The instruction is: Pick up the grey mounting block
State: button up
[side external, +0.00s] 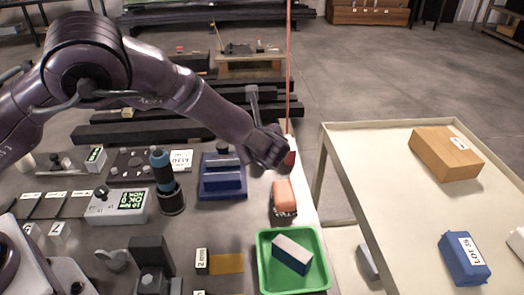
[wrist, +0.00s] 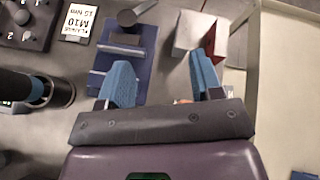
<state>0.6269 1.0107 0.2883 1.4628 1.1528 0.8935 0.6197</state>
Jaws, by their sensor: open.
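A light grey block (wrist: 195,36) with a red part at its right side shows at the top of the wrist view, beyond my fingertips; it looks like the mounting block, but I cannot be sure. In the side view a red and pale piece (side external: 290,150) shows just behind my gripper (side external: 268,150), which hides most of it. In the wrist view my gripper (wrist: 162,75) has its two blue fingers wide apart with nothing held between them. A bit of orange shows low beside the right finger.
A blue fixture (side external: 222,177) stands left of my gripper and an orange-topped item (side external: 283,198) in front. A green tray (side external: 262,265) holds a blue and white block. A tall dark cylinder (side external: 165,180) stands farther left. A cream table (side external: 370,205) is at right.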

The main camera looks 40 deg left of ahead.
jog(key=d+f+m, duration=0.1)
jog(key=f, duration=0.1)
jog(key=w+d+f+m+t, duration=0.1)
jog(key=f+m, duration=0.1)
jog(key=d+f+m+t, duration=0.1)
jog(key=f, duration=0.1)
jog(key=shift+w+d, duration=0.15)
jog(key=shift+w, duration=0.2)
send_over(266, 175)
notch_tip(266, 175, down, 3)
jog(key=shift+r, duration=0.1)
jog(key=shift+x, duration=2.7)
jog(key=shift+r, duration=0.3)
grip_shut()
